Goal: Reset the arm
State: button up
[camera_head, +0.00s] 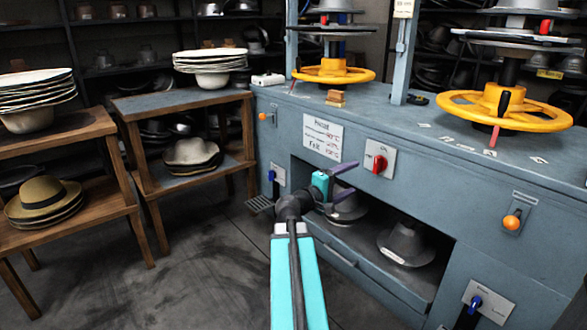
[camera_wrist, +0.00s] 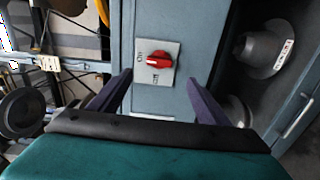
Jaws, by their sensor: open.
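My gripper (camera_head: 344,181) is in the middle of the head view, in front of the blue-grey hat press (camera_head: 430,130). Its two purple fingers are spread apart with nothing between them. In the wrist view my gripper (camera_wrist: 158,95) shows its fingers at left and right, with the press front beyond. A red switch knob (camera_head: 379,164) on a white plate sits on the press front, up and to the right of the fingers. It also shows in the wrist view as a red knob (camera_wrist: 159,61), apart from the fingers.
Metal hat forms (camera_head: 405,245) stand in the open bay of the press, below and right of my gripper. Yellow handwheels (camera_head: 505,108) sit on top. Wooden tables (camera_head: 185,100) with stacked hats stand at left. The floor (camera_head: 190,265) between is clear.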

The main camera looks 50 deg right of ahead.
jog(key=w+a+f+n+t+p, duration=0.1)
jog(key=w+a+n+t+p, duration=0.1)
jog(key=w+a+p, duration=0.4)
jog(key=w+a+f+n+t+p, duration=0.15)
jog(key=w+a+p, duration=0.25)
jog(key=w, duration=0.5)
jog(key=w+a+f+n+t+y+p, duration=0.1)
jog(key=w+a+f+n+y+p, duration=0.15)
jog(key=a+f+p, duration=0.5)
jog(key=w+a+f+n+t+y+p, duration=0.1)
jog(key=w+a+f+t+y+p, duration=0.2)
jog(key=a, duration=0.7)
jog(key=s+a+f+g+y+p, duration=0.25)
jog(key=a+f+p, duration=0.2)
jog(key=a, duration=0.35)
jog(key=s+a+f+g+y+p, duration=0.1)
jog(key=s+a+f+p, duration=0.25)
jog(key=a+f, duration=0.4)
jog(key=s+a+f+m+g+y+p, duration=0.2)
jog(key=s+a+y, duration=0.2)
jog(key=s+a, duration=0.5)
jog(key=s+a+f+m+g+y+p, duration=0.1)
jog(key=s+a+y, duration=0.3)
jog(key=s+a, duration=0.5)
jog(key=a+f+g+p, duration=0.1)
jog(key=a, duration=0.3)
jog(key=shift+a+f+m+g, duration=0.15)
jog(key=shift+a+m+g, duration=0.2)
jog(key=shift+m+g, duration=0.05)
